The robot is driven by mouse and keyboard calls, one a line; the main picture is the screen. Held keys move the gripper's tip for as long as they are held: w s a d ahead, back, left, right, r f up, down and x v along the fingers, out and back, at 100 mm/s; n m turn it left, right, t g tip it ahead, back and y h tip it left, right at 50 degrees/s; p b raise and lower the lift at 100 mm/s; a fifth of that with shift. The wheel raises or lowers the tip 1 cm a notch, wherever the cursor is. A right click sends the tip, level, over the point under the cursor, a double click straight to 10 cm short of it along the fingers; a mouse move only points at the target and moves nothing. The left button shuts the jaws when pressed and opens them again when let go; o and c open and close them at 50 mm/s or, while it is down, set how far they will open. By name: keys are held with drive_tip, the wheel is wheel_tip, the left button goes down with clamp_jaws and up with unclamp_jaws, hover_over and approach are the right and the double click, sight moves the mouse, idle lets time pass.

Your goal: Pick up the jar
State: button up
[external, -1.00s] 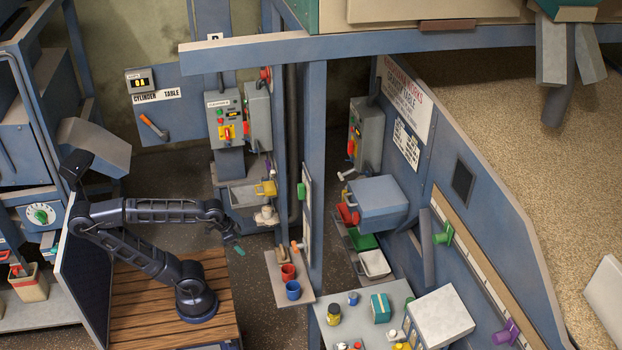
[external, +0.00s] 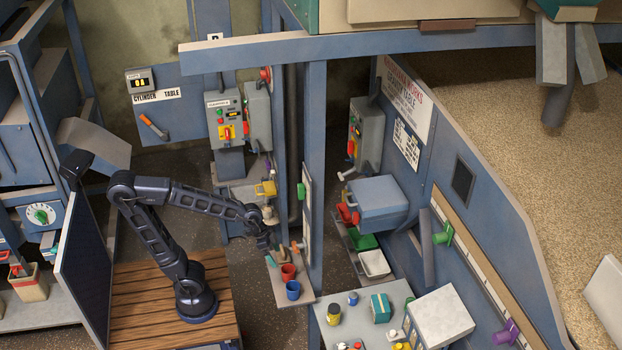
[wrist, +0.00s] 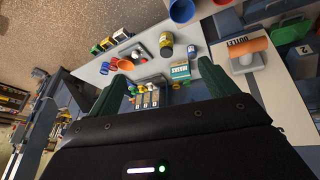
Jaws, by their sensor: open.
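The jar (external: 333,314), a small dark-and-yellow container, stands on the grey table (external: 330,290) at the bottom of the external view. In the wrist view what looks like the same jar (wrist: 166,46) shows beyond my fingers, near the table's edge. My gripper (external: 266,243) is open and empty. It hangs close to the small shelf with the cups, to the upper left of the jar and apart from it. In the wrist view the two green fingers of my gripper (wrist: 162,85) are spread wide, with nothing held between them.
A red cup (external: 288,272) and a blue cup (external: 292,290) stand on the small shelf below my gripper. A blue post (external: 317,180) rises beside that shelf. A teal box (external: 380,307), a white box (external: 441,316) and several small items crowd the table around the jar.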

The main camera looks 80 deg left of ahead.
drive_tip(key=w+d+f+m, duration=0.2)
drive_tip(key=w+d+f, duration=0.4)
drive_tip(key=w+f, duration=0.55)
drive_tip(key=m, duration=0.2)
approach(333, 307)
drive_tip(key=f, duration=0.2)
drive_tip(key=x, duration=0.5)
drive_tip(key=shift+w+d+f, duration=0.2)
drive_tip(key=shift+d+f, duration=0.1)
drive_tip(key=shift+w+x, duration=0.25)
drive_tip(key=shift+x, duration=1.75)
drive_tip(key=shift+w+d+f, duration=0.2)
drive_tip(key=shift+w+f, duration=0.05)
drive_tip(key=shift+f, duration=0.4)
drive_tip(key=c, duration=1.2)
drive_tip(key=shift+c, duration=0.6)
drive_tip(key=shift+r, duration=0.15)
